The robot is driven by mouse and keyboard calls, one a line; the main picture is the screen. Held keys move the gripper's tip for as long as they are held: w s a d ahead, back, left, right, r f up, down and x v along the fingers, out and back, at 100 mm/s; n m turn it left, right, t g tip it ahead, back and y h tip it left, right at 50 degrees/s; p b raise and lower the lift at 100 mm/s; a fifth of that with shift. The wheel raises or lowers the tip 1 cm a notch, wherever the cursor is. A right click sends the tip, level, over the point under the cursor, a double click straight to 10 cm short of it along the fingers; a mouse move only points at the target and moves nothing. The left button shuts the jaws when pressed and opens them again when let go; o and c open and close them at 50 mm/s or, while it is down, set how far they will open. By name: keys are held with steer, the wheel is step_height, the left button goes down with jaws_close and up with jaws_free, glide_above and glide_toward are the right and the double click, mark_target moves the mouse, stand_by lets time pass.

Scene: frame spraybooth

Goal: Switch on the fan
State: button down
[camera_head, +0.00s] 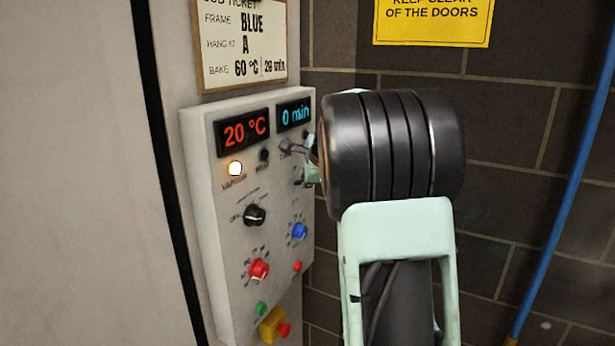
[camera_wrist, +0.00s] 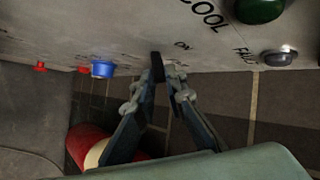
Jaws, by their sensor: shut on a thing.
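The control panel (camera_head: 232,190) hangs upright on the side of the grey cabinet. My gripper (camera_head: 310,170) reaches its upper right part from the right. In the wrist view my gripper's fingers (camera_wrist: 160,78) come together on a small black switch (camera_wrist: 156,62), with the word ON printed beside it. The fingers are shut on it. My wrist and fingers hide most of this switch in the head view, and no fan label is readable. Another black knob (camera_head: 254,215), marked OFF, sits on the panel's left half, apart from my gripper.
A blue knob (camera_head: 299,231), a red knob (camera_head: 258,270), a green button (camera_head: 262,308) and a yellow-backed red stop button (camera_head: 283,330) sit lower. Displays read 20 °C (camera_head: 243,132) and 0 min (camera_head: 294,114). One lamp (camera_head: 235,168) is lit. A blue hose (camera_head: 572,190) hangs right.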

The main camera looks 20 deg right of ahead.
stand_by(0.4)
steer(key=c, duration=2)
jaws_free()
steer(key=shift+o, duration=0.2)
steer(key=shift+r, duration=0.1)
steer(key=v, duration=1.2)
steer(key=shift+w, duration=0.1)
